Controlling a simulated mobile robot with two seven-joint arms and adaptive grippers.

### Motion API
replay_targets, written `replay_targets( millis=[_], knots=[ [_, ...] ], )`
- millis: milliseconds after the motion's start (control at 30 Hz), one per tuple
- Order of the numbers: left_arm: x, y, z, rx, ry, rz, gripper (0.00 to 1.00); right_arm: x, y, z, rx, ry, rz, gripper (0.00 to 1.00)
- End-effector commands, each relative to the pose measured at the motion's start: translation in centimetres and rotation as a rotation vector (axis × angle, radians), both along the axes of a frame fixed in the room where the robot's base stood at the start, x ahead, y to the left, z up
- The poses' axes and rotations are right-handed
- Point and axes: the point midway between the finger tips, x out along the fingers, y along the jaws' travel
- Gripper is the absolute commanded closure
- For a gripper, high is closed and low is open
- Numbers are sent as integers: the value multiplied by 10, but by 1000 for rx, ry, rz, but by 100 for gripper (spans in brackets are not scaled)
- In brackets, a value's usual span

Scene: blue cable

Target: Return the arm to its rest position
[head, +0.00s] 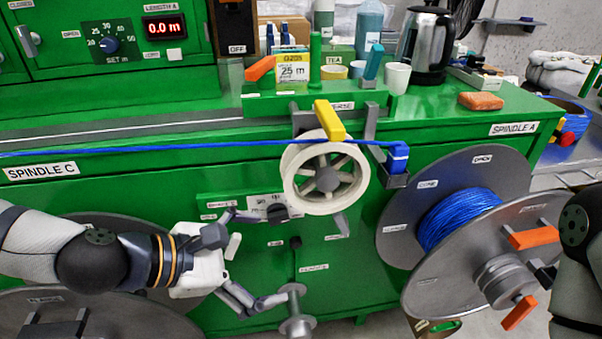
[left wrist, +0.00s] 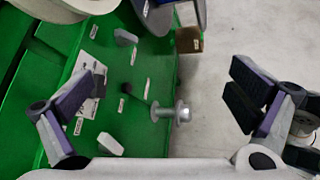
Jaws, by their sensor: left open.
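My left gripper (head: 255,258) reaches in from the left in the head view, in front of the green machine's lower front panel. Its fingers are spread wide with nothing between them, and the left wrist view (left wrist: 165,105) shows both fingers apart too. Behind the fingers are a small dark lever (head: 295,245) and a grey metal spool-like knob (head: 296,310), which also shows in the left wrist view (left wrist: 181,113). My right arm shows only in part at the right edge of the head view; its gripper is out of sight.
A white spoked wheel (head: 290,180) with a yellow block (head: 329,120) stands just above my left gripper. Blue cable (head: 200,148) runs past it. A large reel of blue cable (head: 455,217) is at right. A kettle (head: 425,45) and cups stand on the green bench.

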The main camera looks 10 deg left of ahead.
Motion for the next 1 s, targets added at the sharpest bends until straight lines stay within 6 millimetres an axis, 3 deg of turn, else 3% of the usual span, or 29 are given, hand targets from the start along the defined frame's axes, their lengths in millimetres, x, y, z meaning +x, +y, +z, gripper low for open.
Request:
replay_targets(
  millis=[67, 133, 233, 300, 400, 500, 667, 1000],
  knots=[
    [-14, -6, -22, 71, 20, -65, 0, 0, 0, 0, 0, -1, 0, 100],
    [-44, -13, -62, 209, 48, -205, 0, 0, 0, 0, 0, -1, 0, 100],
    [-114, -9, -132, 474, 79, -535, 0, 0, 0, 0, 0, 0, 0, 100],
    [-167, 9, -172, 647, 77, -819, 0, 0, 0, 0, 0, 0, -1, 100],
    [-228, 45, -207, 833, 38, -1231, 0, 0, 0, 0, 0, 0, -1, 100],
    [-261, 74, -222, 931, -24, -1544, 0, 0, 0, 0, 0, -1, -1, 100],
    [-276, 94, -227, 981, -85, -1764, 0, 0, 0, 0, 0, -1, -1, 100],
    [-276, 95, -228, 982, -90, -1771, 0, 0, 0, 0, 0, -1, -1, 100]
  ],
)
